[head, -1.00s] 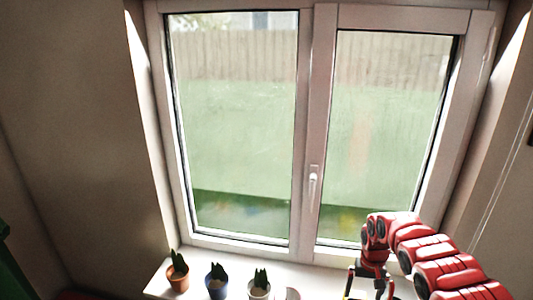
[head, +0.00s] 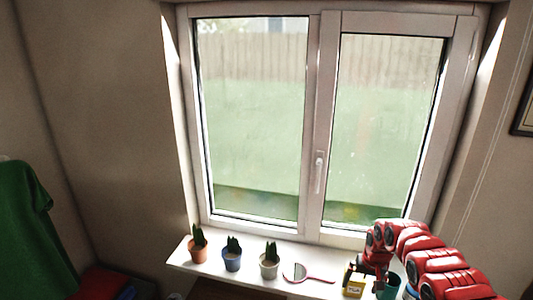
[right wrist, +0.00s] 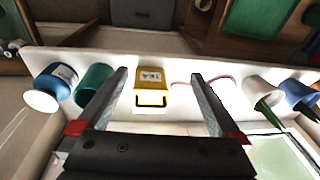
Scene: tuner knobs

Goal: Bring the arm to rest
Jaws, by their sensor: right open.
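My right arm, red and black, reaches in from the lower right of the head view. Its gripper (head: 376,281) is over the right part of the white windowsill (head: 330,262), beside the yellow tea tin (head: 353,282). In the right wrist view my right gripper (right wrist: 161,76) has its two fingers wide apart. The tea tin (right wrist: 154,84) shows in the gap between them, and nothing is held. I cannot tell how far the fingertips are from the tin. My left arm and gripper are not in view.
Three potted plants, terracotta (head: 198,251), blue (head: 231,260) and white (head: 269,267), stand left on the sill. A red-rimmed round hand-held item (head: 299,272) lies beside them. Right of the tin are a green cup (right wrist: 95,84) and a blue one (right wrist: 54,79). The window (head: 318,175) is shut.

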